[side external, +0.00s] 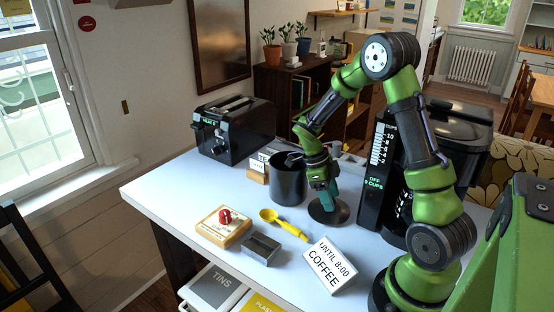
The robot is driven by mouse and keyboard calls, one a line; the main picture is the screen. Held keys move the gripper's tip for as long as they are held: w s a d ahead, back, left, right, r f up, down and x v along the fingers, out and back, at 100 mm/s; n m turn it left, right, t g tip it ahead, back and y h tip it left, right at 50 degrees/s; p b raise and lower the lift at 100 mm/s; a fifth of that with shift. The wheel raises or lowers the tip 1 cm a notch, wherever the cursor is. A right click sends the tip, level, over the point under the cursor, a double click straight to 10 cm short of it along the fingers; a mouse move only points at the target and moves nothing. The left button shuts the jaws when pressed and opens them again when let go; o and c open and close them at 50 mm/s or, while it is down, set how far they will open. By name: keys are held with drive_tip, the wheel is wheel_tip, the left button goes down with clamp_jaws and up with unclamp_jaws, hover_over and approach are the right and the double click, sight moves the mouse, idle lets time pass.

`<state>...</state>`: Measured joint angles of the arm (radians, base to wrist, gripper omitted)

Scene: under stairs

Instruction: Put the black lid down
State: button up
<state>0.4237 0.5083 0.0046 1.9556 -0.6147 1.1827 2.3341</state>
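The black lid (320,217) is a dark round disc, roughly level, at or just above the white tabletop. It is right of the open black canister (287,182) and left of the coffee maker. My gripper (327,203) points down over the middle of the lid, its teal fingers closed together there. It appears shut on the lid's top; the fingers hide any knob. I cannot tell whether the lid's underside touches the table.
The coffee maker (376,190) stands close to the right. A yellow scoop (284,224), a dark metal box (261,248), a wooden block with a red knob (224,228) and a coffee sign (329,266) lie in front. A black toaster (236,132) stands at back left. The left tabletop is clear.

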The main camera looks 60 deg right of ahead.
drive_tip(key=shift+r, duration=0.1)
drive_tip(key=v, duration=1.2)
drive_tip(key=s+a+r+n+t+y, duration=0.1)
drive_tip(key=s+a+r+n+t, duration=0.2)
drive_tip(key=a+n, duration=0.3)
drive_tip(key=s+a+r+n+t+y, duration=0.1)
drive_tip(key=s+a+r+n+t, duration=0.2)
drive_tip(key=a+n, duration=0.4)
drive_tip(key=s+a+r+n+t+y, duration=0.1)
drive_tip(key=s+a+r+n+t, duration=0.2)
drive_tip(key=n, duration=1.3)
drive_tip(key=a+t, duration=0.2)
drive_tip(key=a, duration=0.2)
drive_tip(key=shift+r, duration=0.4)
